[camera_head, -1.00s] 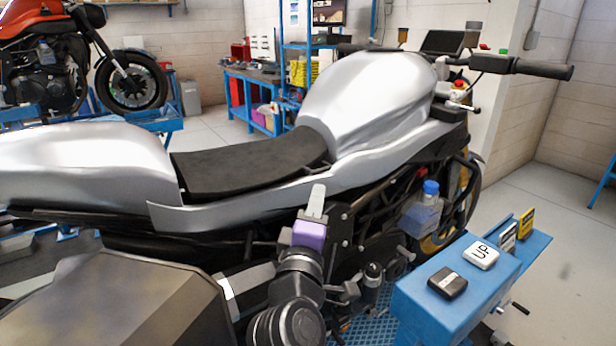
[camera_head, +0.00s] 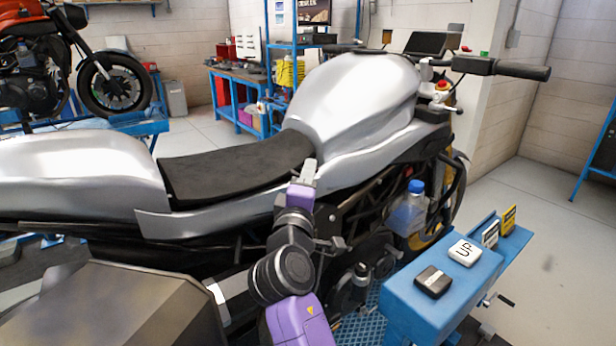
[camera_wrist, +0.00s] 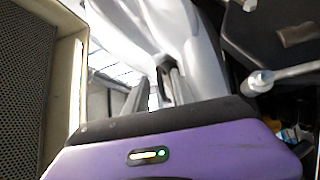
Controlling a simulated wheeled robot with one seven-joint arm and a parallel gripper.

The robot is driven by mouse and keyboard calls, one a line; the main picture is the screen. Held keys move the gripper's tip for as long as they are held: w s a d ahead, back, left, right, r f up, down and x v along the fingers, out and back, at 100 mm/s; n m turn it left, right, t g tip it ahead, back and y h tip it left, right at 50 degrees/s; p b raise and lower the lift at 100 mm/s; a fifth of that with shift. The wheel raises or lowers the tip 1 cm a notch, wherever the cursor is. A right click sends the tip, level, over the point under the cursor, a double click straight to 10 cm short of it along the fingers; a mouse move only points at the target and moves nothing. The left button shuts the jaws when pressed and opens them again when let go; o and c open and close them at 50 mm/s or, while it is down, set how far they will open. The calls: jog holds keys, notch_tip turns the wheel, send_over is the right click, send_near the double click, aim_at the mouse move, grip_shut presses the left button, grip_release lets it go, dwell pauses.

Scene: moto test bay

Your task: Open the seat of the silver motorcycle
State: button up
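The silver motorcycle (camera_head: 360,95) stands across the middle of the head view. Its black seat (camera_head: 235,168) lies down between the silver tail (camera_head: 80,165) and the tank, flush with the silver side panel. My gripper (camera_head: 303,170) is at the near side of the seat's front end, close to the side panel below the tank. I cannot tell whether it touches. In the wrist view my gripper's two grey fingers (camera_wrist: 155,92) stand apart with a gap between them, and silver bodywork (camera_wrist: 190,50) is beyond. I see nothing held.
A blue stand (camera_head: 440,290) with a white UP button (camera_head: 465,252) and a black button (camera_head: 433,281) is at the lower right. A blue-capped bottle (camera_head: 410,208) is beside the frame. Another motorcycle (camera_head: 60,70) and a blue workbench (camera_head: 237,100) are behind.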

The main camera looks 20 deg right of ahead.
grip_shut()
dwell(1.4)
